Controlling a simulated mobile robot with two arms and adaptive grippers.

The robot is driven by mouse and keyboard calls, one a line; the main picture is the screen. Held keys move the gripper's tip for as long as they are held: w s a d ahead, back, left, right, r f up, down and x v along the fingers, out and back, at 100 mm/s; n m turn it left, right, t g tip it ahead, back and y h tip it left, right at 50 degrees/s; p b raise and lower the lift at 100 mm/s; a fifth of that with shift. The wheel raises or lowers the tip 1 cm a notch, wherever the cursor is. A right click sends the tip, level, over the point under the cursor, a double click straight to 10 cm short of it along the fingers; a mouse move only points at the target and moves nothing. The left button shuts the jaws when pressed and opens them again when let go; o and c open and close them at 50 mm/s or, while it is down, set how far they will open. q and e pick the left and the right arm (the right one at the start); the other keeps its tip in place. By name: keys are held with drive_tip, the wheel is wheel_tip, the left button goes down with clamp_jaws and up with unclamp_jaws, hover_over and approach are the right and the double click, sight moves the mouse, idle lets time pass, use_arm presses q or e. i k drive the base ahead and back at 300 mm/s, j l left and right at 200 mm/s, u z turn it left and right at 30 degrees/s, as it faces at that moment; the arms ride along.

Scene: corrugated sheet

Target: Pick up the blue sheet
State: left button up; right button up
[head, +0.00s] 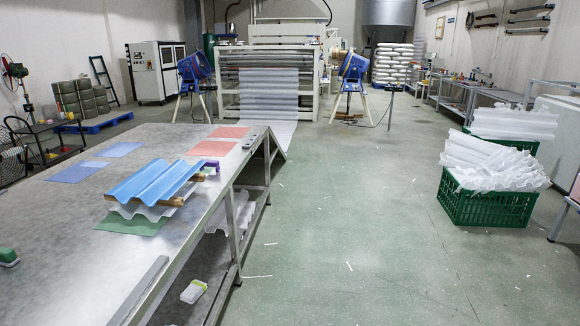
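A blue corrugated sheet (155,181) lies on top of a small stack on the long metal table (75,265), left of the picture's middle. Wooden strips (173,201) show under its edge, with white wavy sheets (140,210) below them. A flat green sheet (132,225) lies on the table at the stack's near side. Two flat bluish sheets lie further left, one nearer (72,174) and one farther (120,149). Neither of my grippers shows in the head view.
Red flat sheets (213,148) lie behind the stack, and a purple item (211,165) is at its right end. A green-topped item (8,256) sits at the table's left edge. Green crates (487,208) of white material stand on the floor at right. The floor between is mostly clear.

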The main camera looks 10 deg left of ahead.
sight(157, 180)
drive_tip(key=i+l+u, duration=0.1)
drive_tip(key=i+u, duration=0.2)
drive_tip(key=i, duration=0.2)
drive_tip(key=i+l+u, duration=0.25)
drive_tip(key=i, duration=0.25)
drive_tip(key=i+l+u, duration=0.3)
drive_tip(key=i, duration=0.15)
drive_tip(key=i+l+u, duration=0.25)
drive_tip(key=i, duration=0.2)
